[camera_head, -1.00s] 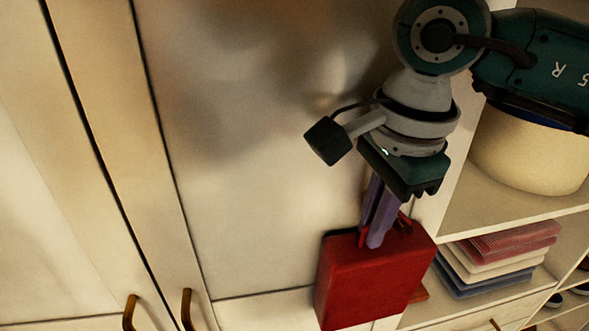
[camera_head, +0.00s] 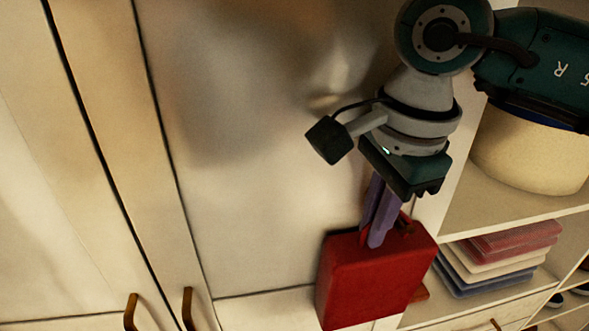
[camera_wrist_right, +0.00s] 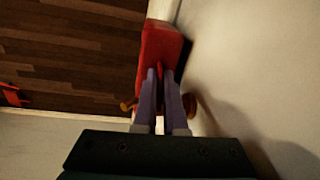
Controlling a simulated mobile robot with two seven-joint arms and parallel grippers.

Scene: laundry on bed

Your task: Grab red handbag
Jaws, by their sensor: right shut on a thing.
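The red handbag (camera_head: 370,278) hangs below my right gripper (camera_head: 375,240) in the head view, in front of the pale cabinet front. My right gripper points down, and its purple fingers are shut on the bag's handle at the top. In the right wrist view the red handbag (camera_wrist_right: 160,50) shows beyond the fingertips of my right gripper (camera_wrist_right: 160,75), with part of the handle between them. The fingers hide some of the handle. My left gripper is not in view.
A shelf unit stands at the right with folded clothes (camera_head: 500,258) and a cream round container (camera_head: 530,150). Cabinet doors with handles (camera_head: 188,308) are at the left. In the right wrist view, wooden floor (camera_wrist_right: 70,50) is open at the left.

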